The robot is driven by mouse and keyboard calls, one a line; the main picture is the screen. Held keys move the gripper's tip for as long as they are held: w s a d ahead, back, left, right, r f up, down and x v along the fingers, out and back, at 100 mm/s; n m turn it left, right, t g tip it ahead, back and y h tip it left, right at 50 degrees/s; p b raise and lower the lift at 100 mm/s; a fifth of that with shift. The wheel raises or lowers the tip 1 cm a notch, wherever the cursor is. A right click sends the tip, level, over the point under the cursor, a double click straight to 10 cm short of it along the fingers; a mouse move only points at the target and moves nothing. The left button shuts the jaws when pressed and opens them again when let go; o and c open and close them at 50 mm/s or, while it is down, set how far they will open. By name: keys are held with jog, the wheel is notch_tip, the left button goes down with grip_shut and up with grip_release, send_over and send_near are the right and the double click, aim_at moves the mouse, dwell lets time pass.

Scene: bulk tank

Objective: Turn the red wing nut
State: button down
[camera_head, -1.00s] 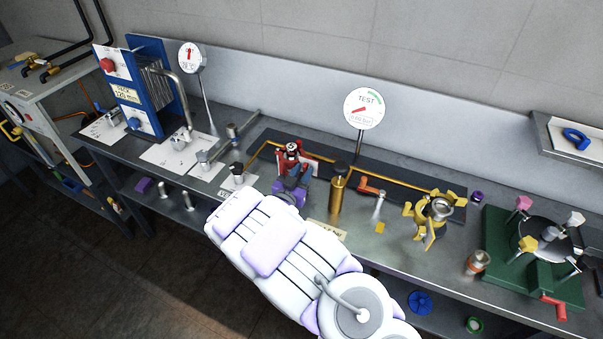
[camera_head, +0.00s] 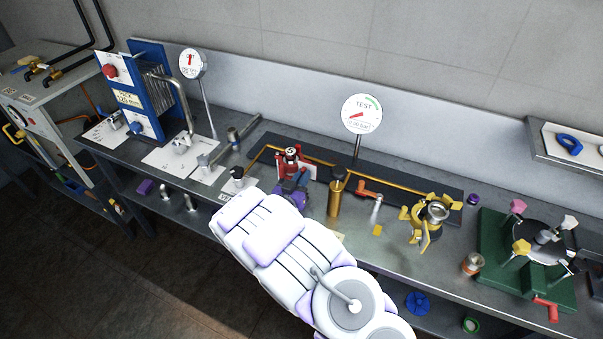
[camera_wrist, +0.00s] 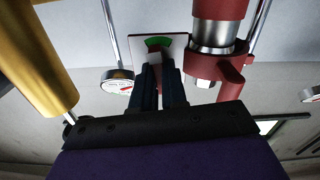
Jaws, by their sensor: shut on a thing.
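The red wing nut (camera_wrist: 152,60) shows as a small red piece between my fingertips in the wrist view. It lies in front of a white plate (camera_wrist: 139,48) with a green arc. My gripper (camera_wrist: 159,74) has its dark fingers shut on it and hides most of it. Beside it is a red body with a metal collar (camera_wrist: 213,36). In the head view my gripper (camera_head: 299,181) is at the red device (camera_head: 291,160) on the bench, and the nut itself is too small and covered to make out.
A brass cylinder (camera_head: 335,198) stands close to the right of my gripper, and is large in the wrist view (camera_wrist: 40,60). A TEST gauge (camera_head: 362,113) stands behind. A yellow clamp part (camera_head: 420,233) and a green fixture (camera_head: 494,262) are farther right. A blue press (camera_head: 150,85) is left.

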jog(key=n+p, duration=0.1)
jog(key=p, duration=0.1)
jog(key=n+p, duration=0.1)
jog(key=shift+a+r+n+p, duration=0.2)
jog(key=shift+r+n+p, duration=0.15)
jog(key=shift+n+p, duration=0.05)
jog(key=n+p, duration=0.2)
jog(key=n, duration=0.6)
jog(key=f+n+p, duration=0.1)
jog(key=n+p, duration=0.2)
jog(key=n, duration=0.5)
jog(key=n+p, duration=0.3)
jog(key=n, duration=0.5)
jog(key=shift+f, duration=0.4)
jog(key=shift+s+f+n, duration=0.1)
jog(key=shift+n, duration=2)
